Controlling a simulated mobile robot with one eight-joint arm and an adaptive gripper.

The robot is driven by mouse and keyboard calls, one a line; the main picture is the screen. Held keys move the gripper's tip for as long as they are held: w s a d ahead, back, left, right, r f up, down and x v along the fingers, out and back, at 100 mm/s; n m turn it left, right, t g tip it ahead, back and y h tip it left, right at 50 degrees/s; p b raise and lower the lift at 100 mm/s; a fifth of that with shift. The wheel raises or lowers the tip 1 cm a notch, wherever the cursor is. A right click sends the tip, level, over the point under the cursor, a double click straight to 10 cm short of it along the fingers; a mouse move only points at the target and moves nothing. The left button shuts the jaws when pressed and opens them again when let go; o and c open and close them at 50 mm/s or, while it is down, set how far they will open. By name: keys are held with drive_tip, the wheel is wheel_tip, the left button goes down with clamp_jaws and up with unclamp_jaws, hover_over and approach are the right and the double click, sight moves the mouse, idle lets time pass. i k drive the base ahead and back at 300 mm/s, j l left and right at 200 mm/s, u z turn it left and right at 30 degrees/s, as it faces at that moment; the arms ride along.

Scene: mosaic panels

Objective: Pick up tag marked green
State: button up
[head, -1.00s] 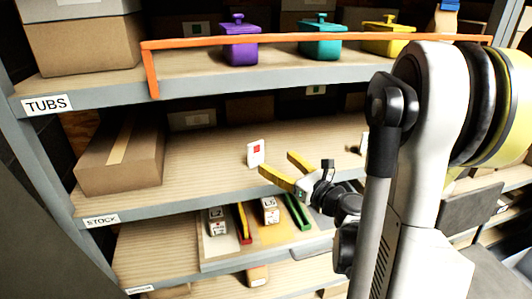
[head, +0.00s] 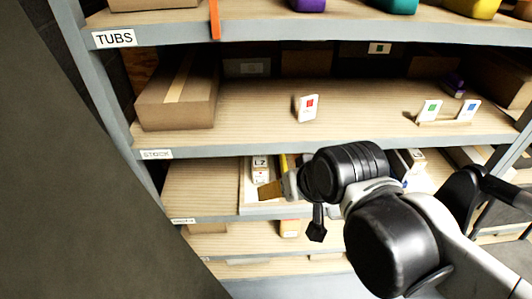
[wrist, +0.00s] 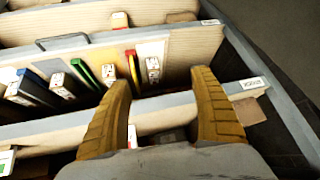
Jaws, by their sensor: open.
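The tag marked green (head: 430,109) is a small white upright card with a green square. It stands at the right of the middle shelf, in a low wooden holder (head: 445,123), beside a tag marked blue (head: 467,110). A tag marked red (head: 306,107) stands alone left of them. My gripper (head: 272,190) is lower and to the left, in front of the lower shelf; my wrist partly hides it. In the wrist view its two yellow fingers (wrist: 160,85) are spread with nothing held. A white piece with green (wrist: 6,160) shows at that view's left edge; I cannot tell if it is the tag.
A cardboard box (head: 178,95) fills the middle shelf's left end. The shelf between the red and green tags is clear. A tray (head: 246,190) with white boxes and coloured pieces sits on the lower shelf. Purple, teal and yellow tubs (head: 395,5) stand above.

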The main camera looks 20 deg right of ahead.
sight(430, 109)
drive_tip(key=z, duration=1.6)
drive_tip(key=i+l+u, duration=0.15)
drive_tip(key=l+u, duration=0.2)
drive_tip(key=l, duration=0.25)
drive_tip(key=l+u, duration=0.35)
drive_tip(key=l, duration=0.3)
drive_tip(key=l+u, duration=0.35)
drive_tip(key=l, duration=0.35)
drive_tip(key=i, duration=0.05)
